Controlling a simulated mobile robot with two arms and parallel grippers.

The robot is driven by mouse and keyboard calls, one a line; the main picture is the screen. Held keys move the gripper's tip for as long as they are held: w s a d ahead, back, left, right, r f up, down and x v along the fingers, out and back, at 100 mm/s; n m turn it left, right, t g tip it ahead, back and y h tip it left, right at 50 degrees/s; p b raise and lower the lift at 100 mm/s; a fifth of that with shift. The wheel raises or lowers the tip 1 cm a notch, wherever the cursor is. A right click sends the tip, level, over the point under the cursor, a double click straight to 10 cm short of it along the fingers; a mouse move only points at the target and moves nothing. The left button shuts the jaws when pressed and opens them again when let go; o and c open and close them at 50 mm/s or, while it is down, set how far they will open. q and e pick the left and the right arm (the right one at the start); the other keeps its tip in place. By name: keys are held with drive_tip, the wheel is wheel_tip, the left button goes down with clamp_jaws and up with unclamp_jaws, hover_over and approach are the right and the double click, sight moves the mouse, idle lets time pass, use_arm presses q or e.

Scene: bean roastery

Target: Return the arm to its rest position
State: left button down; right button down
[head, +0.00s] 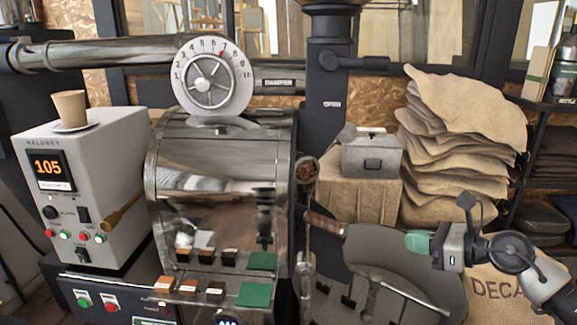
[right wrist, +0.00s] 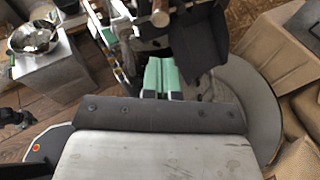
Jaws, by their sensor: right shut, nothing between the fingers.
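My right gripper (head: 418,242) reaches in from the lower right of the head view, its green fingertips pointing left. It is shut and empty. In the right wrist view its green fingers (right wrist: 161,76) sit side by side with nothing between them. In the head view the gripper is in front of the round cooling tray (head: 395,265) of the roaster, near a wooden-ended handle (head: 323,224). I cannot tell whether the gripper touches anything. My left gripper shows in neither view.
The shiny roaster (head: 215,165) with its numbered dial (head: 212,76) fills the middle. A control box (head: 85,185) reading 105 stands left, a paper cup (head: 69,107) on top. Stacked burlap sacks (head: 460,150) and a grey metal box (head: 372,155) are behind. A DECAF sack (head: 500,290) lies lower right.

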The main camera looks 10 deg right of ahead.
drive_tip(key=s+a+f+m+t, duration=0.2)
drive_tip(key=a+m+t, duration=0.5)
drive_tip(key=m, duration=0.7)
drive_tip(key=s+f+m+g+h, duration=0.4)
drive_tip(key=s+f+m+h, duration=0.25)
drive_tip(key=f+m, duration=0.4)
drive_tip(key=s+f+m+g+h, duration=0.3)
drive_tip(key=s+f+m+h, duration=0.4)
drive_tip(key=m, duration=0.7)
drive_tip(key=s+a+f+m+g+y, duration=0.2)
drive_tip(key=s+a+g, duration=0.15)
drive_tip(key=s, duration=0.35)
drive_tip(key=s+a+f+m+g+y, duration=0.2)
drive_tip(key=s+f+g, duration=0.15)
drive_tip(key=s, duration=0.35)
wheel_tip(320, 180, down, 27)
drive_tip(key=g, duration=0.1)
drive_tip(key=s+d+f+g, duration=0.1)
drive_tip(key=s+d+f, duration=0.2)
drive_tip(key=s+f, duration=1.1)
drive_tip(key=shift+s+f+g+h, duration=0.25)
drive_tip(key=shift+s+g+h, duration=0.1)
drive_tip(key=shift+s, duration=0.85)
